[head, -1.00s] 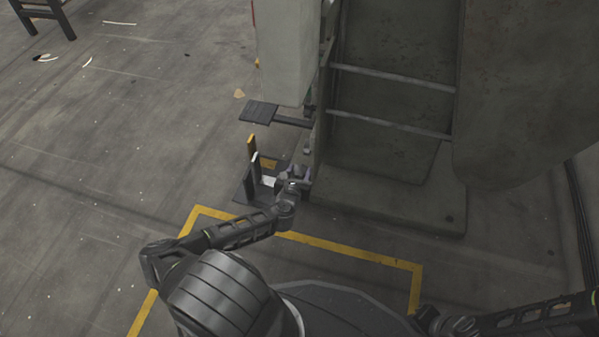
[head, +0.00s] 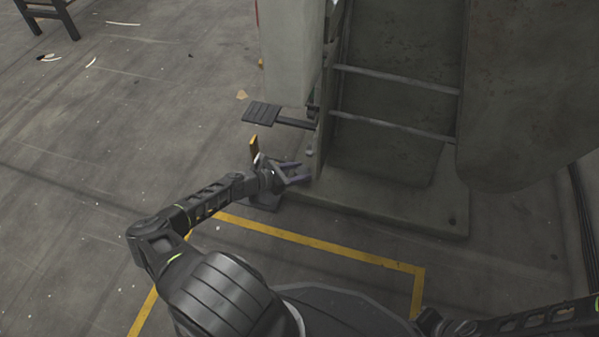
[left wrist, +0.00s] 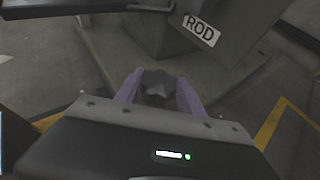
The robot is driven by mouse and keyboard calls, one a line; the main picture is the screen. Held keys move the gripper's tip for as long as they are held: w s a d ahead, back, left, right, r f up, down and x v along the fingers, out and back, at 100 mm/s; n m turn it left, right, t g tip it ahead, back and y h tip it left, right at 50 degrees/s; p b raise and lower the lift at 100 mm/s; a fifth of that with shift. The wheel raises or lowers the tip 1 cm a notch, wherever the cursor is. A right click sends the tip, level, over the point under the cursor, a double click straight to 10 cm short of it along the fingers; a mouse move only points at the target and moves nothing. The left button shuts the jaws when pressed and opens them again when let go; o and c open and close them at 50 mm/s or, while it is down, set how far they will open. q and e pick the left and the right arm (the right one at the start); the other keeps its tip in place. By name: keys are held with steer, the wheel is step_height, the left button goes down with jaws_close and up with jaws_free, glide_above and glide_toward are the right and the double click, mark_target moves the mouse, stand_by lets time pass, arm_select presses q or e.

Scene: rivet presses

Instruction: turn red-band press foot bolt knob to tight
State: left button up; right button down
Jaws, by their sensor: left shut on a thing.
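The press (head: 395,125) is a large grey-green machine on a flat base plate (head: 400,205). A sliver of red (head: 258,12) shows at its upper left edge in the head view. My left gripper (head: 299,172) is low at the left front corner of the base. In the left wrist view its two purple-grey fingers (left wrist: 160,92) are on either side of a dark grey, star-shaped knob (left wrist: 158,82), closed on it. The knob's underside and the bolt are hidden. In the head view the gripper covers the knob. My right gripper is outside the views.
A foot pedal (head: 262,113) juts out left above the gripper. A yellow-tipped upright (head: 254,147) stands just behind the wrist. A yellow floor line (head: 320,244) runs in front of the press. A "ROD" label (left wrist: 201,30) shows on the machine. Floor to the left is mostly clear.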

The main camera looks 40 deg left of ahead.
arm_select(q)
steer(key=shift+w+a+m+g+h, duration=0.1)
steer(key=shift+a+m+g+h, duration=0.15)
steer(key=shift+m+h, duration=0.35)
steer(key=o, duration=1.4)
steer(key=shift+d, duration=0.15)
steer(key=shift+c, duration=0.2)
steer(key=shift+s+a+r+p, duration=0.3)
steer(key=shift+s+p, duration=0.05)
steer(key=shift+s, duration=0.15)
steer(key=p+v, duration=0.2)
steer(key=v, duration=0.4)
steer(key=shift+s+a+p, duration=0.15)
steer(key=shift+s+p, duration=0.05)
steer(key=shift+p, duration=0.15)
